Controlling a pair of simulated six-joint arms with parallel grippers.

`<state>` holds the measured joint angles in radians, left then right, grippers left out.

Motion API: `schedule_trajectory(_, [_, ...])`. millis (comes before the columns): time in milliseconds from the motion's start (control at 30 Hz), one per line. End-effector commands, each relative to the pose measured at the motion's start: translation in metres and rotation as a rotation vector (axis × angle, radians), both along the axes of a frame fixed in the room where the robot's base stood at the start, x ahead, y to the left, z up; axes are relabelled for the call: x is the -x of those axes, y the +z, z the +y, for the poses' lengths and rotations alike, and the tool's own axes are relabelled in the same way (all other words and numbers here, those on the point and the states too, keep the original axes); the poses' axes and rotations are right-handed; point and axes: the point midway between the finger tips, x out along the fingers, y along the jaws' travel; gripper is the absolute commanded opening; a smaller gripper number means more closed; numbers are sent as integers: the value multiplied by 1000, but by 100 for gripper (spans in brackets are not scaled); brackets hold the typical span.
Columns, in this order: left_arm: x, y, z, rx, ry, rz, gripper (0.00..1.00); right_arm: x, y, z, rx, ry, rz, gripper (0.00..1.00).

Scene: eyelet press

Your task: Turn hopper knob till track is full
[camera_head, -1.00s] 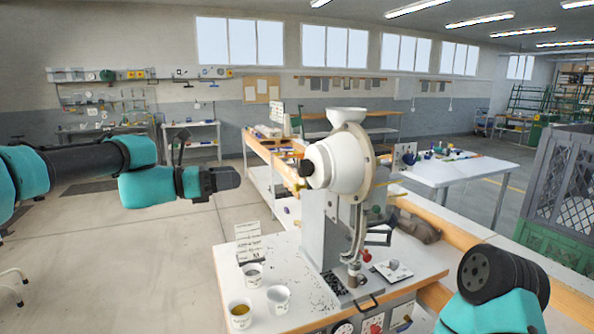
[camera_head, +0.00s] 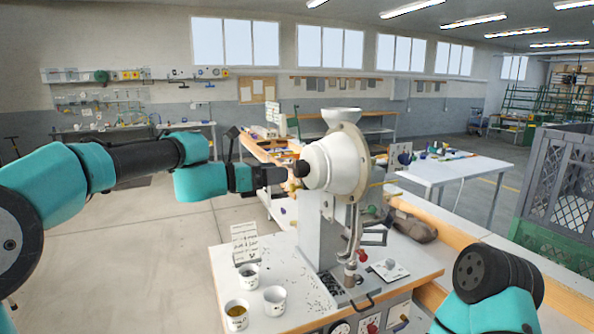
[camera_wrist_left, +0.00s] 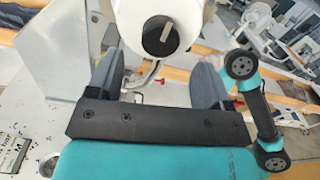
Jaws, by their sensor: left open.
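The white hopper (camera_head: 336,165) sits on the grey press with its funnel on top. Its black knob (camera_head: 301,168) faces left. My left gripper (camera_head: 284,174) points at the knob, its tip close to it; contact cannot be told. In the left wrist view the fingers (camera_wrist_left: 157,72) are open and empty, and the dark knob face (camera_wrist_left: 160,36) with a pale bar shows beyond and between them. The metal track (camera_head: 354,232) runs down from the hopper to the press; its eyelets are too small to make out. My right gripper is out of view.
White cups (camera_head: 275,300) and a printed card stand (camera_head: 245,243) are at the left of the white bench (camera_head: 225,270). Dark bits are scattered near the press base. Open floor is at left.

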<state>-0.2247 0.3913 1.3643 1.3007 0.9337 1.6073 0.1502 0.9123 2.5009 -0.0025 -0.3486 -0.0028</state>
Motion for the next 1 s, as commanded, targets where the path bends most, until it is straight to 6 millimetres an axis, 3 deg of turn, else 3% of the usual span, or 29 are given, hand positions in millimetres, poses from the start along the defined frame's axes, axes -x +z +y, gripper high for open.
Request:
schedule_trajectory(300, [-17,0,-46,-1,-1,-2,73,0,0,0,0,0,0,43])
schedule_trajectory(733, [-21,0,-56,0,0,-1,73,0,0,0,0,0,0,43])
schedule_trajectory(1000, [-21,0,-56,0,0,-1,49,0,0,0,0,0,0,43])
